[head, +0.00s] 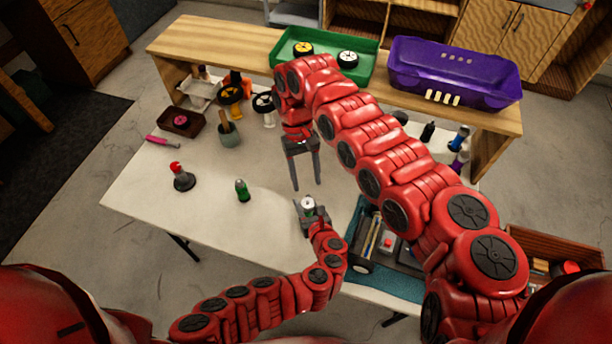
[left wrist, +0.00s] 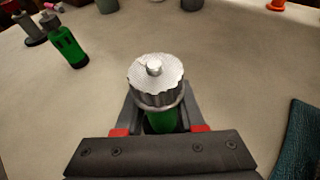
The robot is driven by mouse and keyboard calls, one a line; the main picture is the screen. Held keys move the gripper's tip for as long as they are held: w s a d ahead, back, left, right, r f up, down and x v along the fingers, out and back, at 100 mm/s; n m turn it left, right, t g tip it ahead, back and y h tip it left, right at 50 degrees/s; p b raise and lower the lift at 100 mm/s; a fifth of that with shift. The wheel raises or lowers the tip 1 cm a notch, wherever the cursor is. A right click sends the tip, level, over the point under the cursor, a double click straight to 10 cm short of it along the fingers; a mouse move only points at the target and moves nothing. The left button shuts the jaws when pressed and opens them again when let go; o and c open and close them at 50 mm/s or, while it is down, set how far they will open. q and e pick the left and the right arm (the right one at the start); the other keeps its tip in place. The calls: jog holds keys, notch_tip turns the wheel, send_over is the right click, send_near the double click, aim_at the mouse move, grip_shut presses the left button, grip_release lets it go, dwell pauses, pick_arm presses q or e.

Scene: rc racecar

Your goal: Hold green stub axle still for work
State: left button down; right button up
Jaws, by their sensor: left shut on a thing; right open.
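My left gripper (head: 308,212) is shut on the green stub axle (left wrist: 160,121), low over the white table's middle. In the left wrist view the axle's green body stands upright between the fingers (left wrist: 157,128), under a ribbed silver top with a small centre knob; the fingers and palm hide its lower part. In the head view its pale top (head: 308,203) shows above the gripper. My right gripper (head: 307,186) is open and empty, fingers pointing down, behind and above the held axle, apart from it.
A similar green piece (head: 242,190) and a red-topped piece (head: 182,176) stand to the left. A green tray (head: 365,68) and purple bin (head: 455,75) sit on the back shelf. A blue mat (head: 385,283) with tools lies right. The front-left tabletop (head: 150,215) is clear.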

pick_arm(q)
jog(key=shift+c, duration=2.2)
grip_release()
jog(key=v, duration=1.2)
jog(key=shift+d, duration=0.1)
